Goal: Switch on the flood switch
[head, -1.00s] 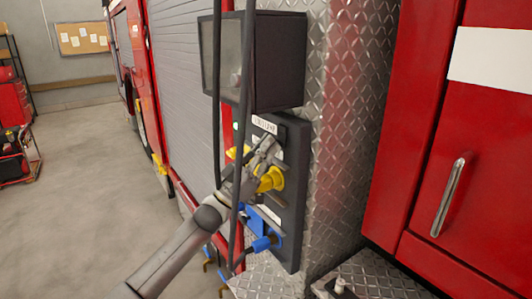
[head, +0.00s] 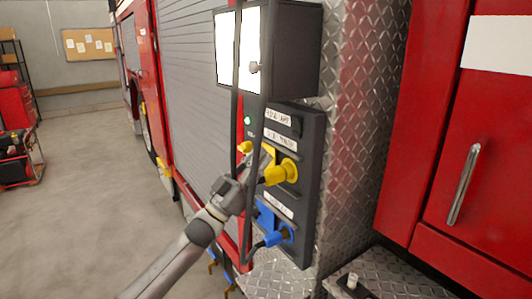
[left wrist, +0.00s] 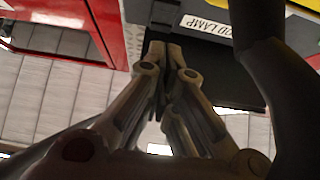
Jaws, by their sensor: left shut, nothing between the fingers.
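The flood lamp (head: 228,50) on the truck's rear corner is lit bright white. Below it is a dark control panel (head: 309,150) with a white flood lamp label (head: 278,116) at its top. A small dark part beside that label may be the flood switch; its lever is not clear. A green light (head: 247,120) glows at the panel's left. My left gripper (head: 262,160) is shut and empty, in front of the panel below the label, near a yellow plug (head: 283,172). In the left wrist view the shut fingertips (left wrist: 168,46) are beside the lamp label (left wrist: 208,24).
A blue plug (head: 279,235) with a dark cable sits lower on the panel. Dark cables hang in front of the panel, close to my left gripper. A red door with a metal handle (head: 463,185) is at right.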

